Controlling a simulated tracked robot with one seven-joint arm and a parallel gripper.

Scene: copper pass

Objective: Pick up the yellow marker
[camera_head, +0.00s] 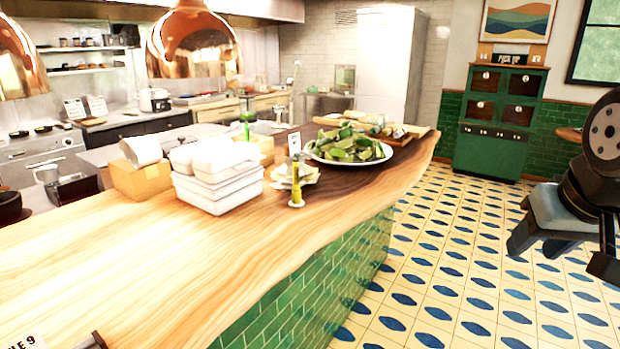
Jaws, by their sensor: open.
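A slim yellow upright object (296,184), which looks like the yellow marker, stands on the wooden counter (330,222) near its front edge. It has a pale round base. It is small, so I cannot be sure of its details. My gripper (562,252) is at the right edge of the picture, over the tiled floor. It is open and empty, well to the right of the yellow object and apart from the counter. Part of my arm is cut off by the picture edge.
Stacked white containers (215,180) stand left of the yellow object. A plate of green leaves or wedges (348,148) lies behind it to the right. A cardboard box (140,180) and copper lamps (193,45) are further left. The near counter is mostly clear.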

